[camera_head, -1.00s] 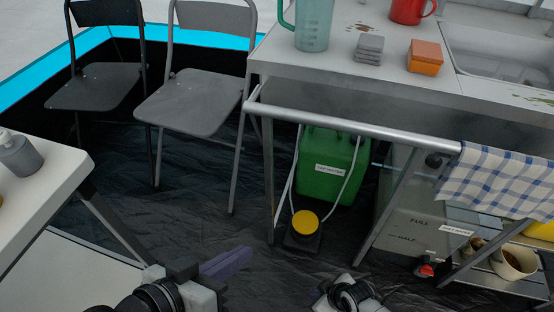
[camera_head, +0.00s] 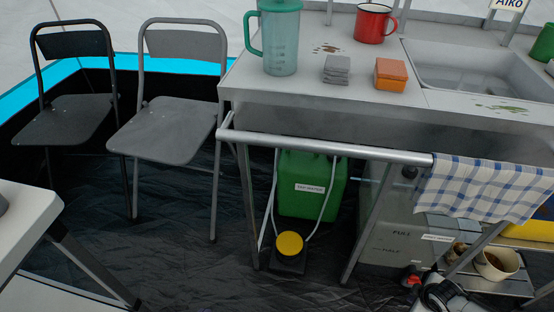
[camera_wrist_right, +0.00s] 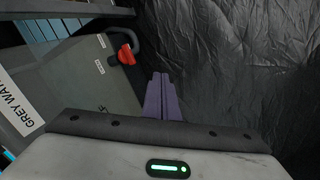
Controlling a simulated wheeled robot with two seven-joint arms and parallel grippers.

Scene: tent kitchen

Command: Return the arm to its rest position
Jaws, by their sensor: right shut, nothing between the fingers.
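My right arm (camera_head: 445,294) shows at the bottom right of the head view, in front of the lower shelf; its fingertips cannot be made out there. In the right wrist view, the purple fingers of my right gripper (camera_wrist_right: 160,97) are together and empty. They point toward the dark floor sheet (camera_wrist_right: 225,75), beside a grey container (camera_wrist_right: 80,75) with a red tap (camera_wrist_right: 126,55). My left gripper is in neither current view.
The steel counter (camera_head: 300,90) has a front rail (camera_head: 320,147) and a checked towel (camera_head: 480,188). A green canister (camera_head: 310,200) and a yellow-topped foot pump (camera_head: 289,244) are below. Two folding chairs (camera_head: 62,121) (camera_head: 165,130) stand left. A white table (camera_head: 25,225) is at lower left.

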